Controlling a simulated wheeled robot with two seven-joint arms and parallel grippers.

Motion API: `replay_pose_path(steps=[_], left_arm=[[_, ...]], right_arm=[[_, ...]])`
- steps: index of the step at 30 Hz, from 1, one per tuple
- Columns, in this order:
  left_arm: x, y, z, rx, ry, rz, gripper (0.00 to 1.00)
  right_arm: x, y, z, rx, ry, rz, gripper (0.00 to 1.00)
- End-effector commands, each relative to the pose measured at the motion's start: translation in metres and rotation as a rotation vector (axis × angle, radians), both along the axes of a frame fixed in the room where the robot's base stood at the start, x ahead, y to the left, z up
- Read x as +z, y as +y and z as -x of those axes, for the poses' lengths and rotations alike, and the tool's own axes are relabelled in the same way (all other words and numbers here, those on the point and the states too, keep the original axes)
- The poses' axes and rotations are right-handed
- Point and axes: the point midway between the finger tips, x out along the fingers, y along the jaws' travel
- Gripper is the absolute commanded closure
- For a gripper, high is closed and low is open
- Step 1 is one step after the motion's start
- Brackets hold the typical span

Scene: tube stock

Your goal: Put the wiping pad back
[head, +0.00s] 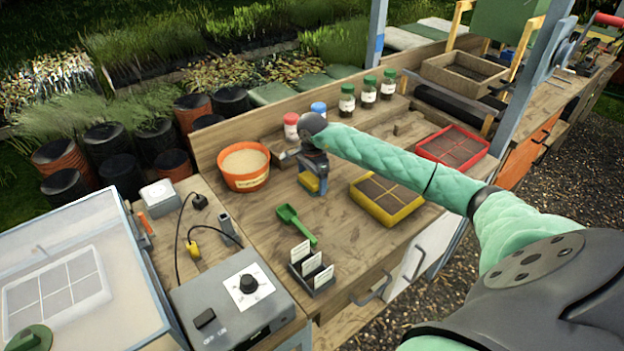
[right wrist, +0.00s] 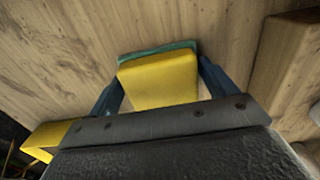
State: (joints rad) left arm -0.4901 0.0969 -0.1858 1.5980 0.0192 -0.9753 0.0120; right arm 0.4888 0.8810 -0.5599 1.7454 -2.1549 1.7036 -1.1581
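The wiping pad (head: 309,182) is a small yellow block with a thin green layer. In the right wrist view, the pad (right wrist: 158,80) sits between two blue fingers, which meet its sides. My right gripper (head: 314,183) points down at the wooden bench and is shut on the pad. The pad is at or just above the bench top; I cannot tell whether it touches. My left gripper is not in view.
A green scoop (head: 296,225) and label holder (head: 313,281) lie nearer. Yellow (head: 415,212) and red (head: 480,158) trays are to the right. Jars (head: 347,101) stand behind.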

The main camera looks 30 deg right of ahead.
Motion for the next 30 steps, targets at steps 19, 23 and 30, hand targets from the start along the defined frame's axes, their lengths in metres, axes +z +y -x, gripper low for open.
replay_pose_path(steps=[19, 23, 30], left_arm=[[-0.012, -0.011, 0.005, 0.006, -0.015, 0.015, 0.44], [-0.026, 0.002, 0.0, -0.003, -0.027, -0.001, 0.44], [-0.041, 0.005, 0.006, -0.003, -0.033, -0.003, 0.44]], right_arm=[[0.039, -0.001, -0.001, 0.001, -0.003, 0.001, 0.0], [0.065, 0.0, -0.001, 0.001, -0.003, 0.001, 0.0], [0.104, 0.0, -0.001, 0.0, -0.002, 0.001, 0.0]])
